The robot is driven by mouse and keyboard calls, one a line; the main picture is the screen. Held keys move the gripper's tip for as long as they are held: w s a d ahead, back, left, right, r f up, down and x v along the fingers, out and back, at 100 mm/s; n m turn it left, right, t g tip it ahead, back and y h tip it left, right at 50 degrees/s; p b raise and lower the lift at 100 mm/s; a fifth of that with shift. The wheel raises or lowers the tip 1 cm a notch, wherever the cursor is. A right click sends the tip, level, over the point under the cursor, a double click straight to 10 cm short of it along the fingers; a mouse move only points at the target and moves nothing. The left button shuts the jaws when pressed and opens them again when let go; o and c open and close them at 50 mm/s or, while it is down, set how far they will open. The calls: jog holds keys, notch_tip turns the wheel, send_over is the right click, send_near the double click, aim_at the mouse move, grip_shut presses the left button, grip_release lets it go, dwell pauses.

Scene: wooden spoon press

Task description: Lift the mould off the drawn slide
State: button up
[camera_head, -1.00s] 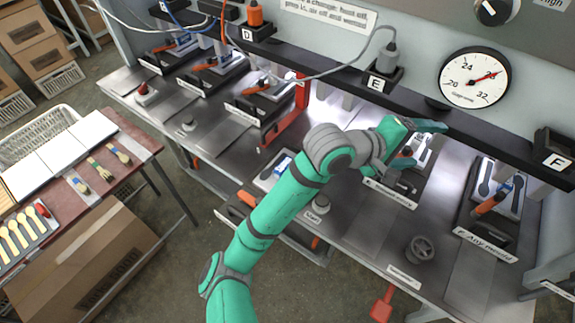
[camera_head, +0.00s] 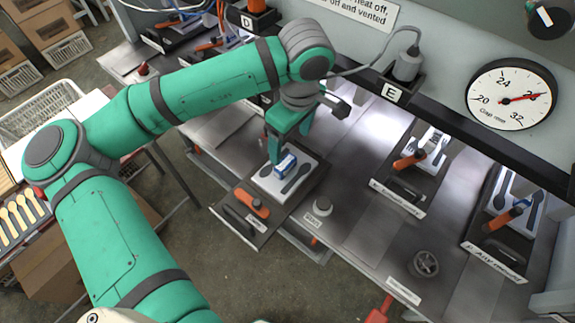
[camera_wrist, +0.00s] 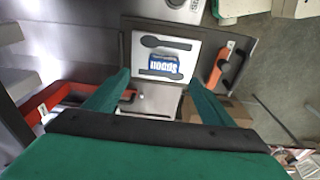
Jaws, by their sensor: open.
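The mould (camera_head: 264,183) is a pale plate with dark spoon-shaped hollows, lying on the dark drawn slide (camera_head: 236,228) in front of the bench. A blue and white block lettered "Spoon" (camera_head: 285,164) shows on the mould. In the wrist view the mould (camera_wrist: 194,48) lies flat beyond my fingers, with the lettered block (camera_wrist: 160,65) at its near part. An orange handle (camera_wrist: 217,66) is at the mould's right side. My gripper (camera_head: 288,142) points down over the mould with its fingers apart. In the wrist view the gripper (camera_wrist: 158,82) is empty; I cannot tell its exact height.
To the right stand two more spoon-mould stations (camera_head: 410,165), (camera_head: 505,215) with orange handles. A round knob (camera_head: 322,204) and a handwheel (camera_head: 425,263) sit on the bench front. A dark shelf rail (camera_head: 440,125) runs behind. The floor left of the slide is open.

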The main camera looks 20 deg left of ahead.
jog(key=shift+a+f, duration=0.3)
send_over(285, 163)
notch_tip(285, 163, down, 4)
jog(key=shift+w+d+f, duration=0.15)
jog(key=shift+f, duration=2.9)
jog(key=c, duration=1.9)
jog(key=shift+r, duration=0.15)
